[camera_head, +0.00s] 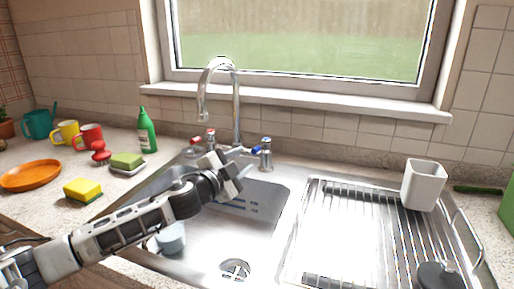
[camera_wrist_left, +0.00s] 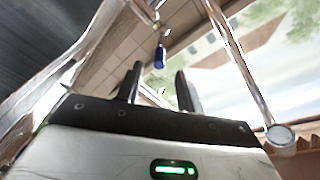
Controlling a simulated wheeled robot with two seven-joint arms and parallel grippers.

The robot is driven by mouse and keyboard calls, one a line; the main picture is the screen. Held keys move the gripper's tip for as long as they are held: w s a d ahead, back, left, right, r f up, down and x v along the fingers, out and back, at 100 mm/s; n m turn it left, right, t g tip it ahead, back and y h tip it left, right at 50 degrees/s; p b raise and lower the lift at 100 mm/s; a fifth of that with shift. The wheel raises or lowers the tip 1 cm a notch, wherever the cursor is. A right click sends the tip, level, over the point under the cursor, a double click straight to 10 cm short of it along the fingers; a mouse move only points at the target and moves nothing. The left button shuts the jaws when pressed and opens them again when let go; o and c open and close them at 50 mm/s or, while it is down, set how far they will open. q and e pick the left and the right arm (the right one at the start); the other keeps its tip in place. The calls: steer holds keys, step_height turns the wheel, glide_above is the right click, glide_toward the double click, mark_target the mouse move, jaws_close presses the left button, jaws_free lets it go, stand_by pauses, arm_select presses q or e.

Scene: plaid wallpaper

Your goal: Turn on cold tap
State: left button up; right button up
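The cold tap (camera_head: 266,153) stands behind the sink, right of the tall curved spout, with a blue-tipped lever (camera_head: 257,149) pointing left. The hot tap (camera_head: 210,138), marked red, is left of the spout. My left gripper (camera_head: 244,172) is over the sink basin, in front of and slightly below the cold lever in the head view. In the left wrist view the two dark fingers (camera_wrist_left: 160,88) are apart with nothing between them. The blue lever tip (camera_wrist_left: 160,57) shows beyond them, between their lines, apparently not touched. My right gripper is out of view.
The chrome spout (camera_head: 236,100) rises close by; it also shows at right in the left wrist view (camera_wrist_left: 240,65). A white cup (camera_head: 423,185) stands on the drainboard. A green bottle (camera_head: 147,132) and sponges are on the left counter. A pale cup (camera_head: 171,238) is in the basin.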

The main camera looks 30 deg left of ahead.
mark_target(257, 147)
arm_select(q)
steer(key=w+p, duration=0.1)
steer(key=w, duration=0.7)
steer(key=shift+w+a, duration=0.1)
steer(key=shift+c, duration=0.4)
jaws_close()
